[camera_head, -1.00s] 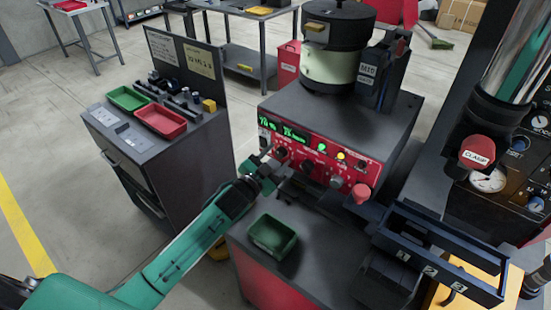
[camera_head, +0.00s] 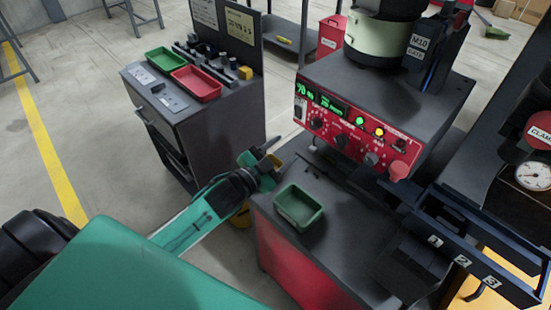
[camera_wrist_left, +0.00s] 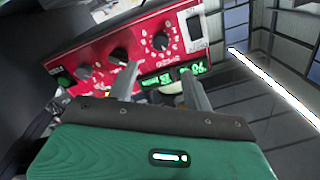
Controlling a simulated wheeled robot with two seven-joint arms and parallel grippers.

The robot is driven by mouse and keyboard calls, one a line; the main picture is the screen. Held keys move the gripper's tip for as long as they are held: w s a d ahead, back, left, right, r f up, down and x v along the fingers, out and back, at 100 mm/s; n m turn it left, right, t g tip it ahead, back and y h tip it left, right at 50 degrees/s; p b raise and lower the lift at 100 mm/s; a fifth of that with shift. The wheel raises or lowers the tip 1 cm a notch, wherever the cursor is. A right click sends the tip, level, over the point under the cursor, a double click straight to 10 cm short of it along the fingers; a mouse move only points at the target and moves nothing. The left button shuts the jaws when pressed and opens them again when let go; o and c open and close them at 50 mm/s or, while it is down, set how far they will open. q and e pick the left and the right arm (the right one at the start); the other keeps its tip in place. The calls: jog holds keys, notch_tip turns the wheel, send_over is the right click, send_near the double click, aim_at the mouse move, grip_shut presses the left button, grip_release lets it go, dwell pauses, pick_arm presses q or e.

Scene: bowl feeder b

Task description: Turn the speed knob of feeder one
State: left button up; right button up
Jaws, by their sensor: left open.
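The feeder's red control panel (camera_head: 352,127) faces me in the head view, with green displays and a row of dark knobs. The leftmost knob (camera_head: 316,124) sits below the displays; which knob is the speed one I cannot read. My left gripper (camera_head: 272,158) is open and empty, left of the panel and apart from it. In the left wrist view the panel (camera_wrist_left: 70,55) lies beyond the two fingers (camera_wrist_left: 159,72). A dark knob with a dial scale (camera_wrist_left: 161,41) shows above the gap between them. My right gripper is not in view.
A green tray (camera_head: 299,222) sits on the feeder's bench near my left gripper. A grey cabinet with a red tray (camera_head: 196,97) and a green tray (camera_head: 165,60) stands at the left. A dark numbered rack (camera_head: 470,262) is at the right.

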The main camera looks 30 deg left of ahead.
pick_arm(q)
jog(key=shift+v, duration=1.05)
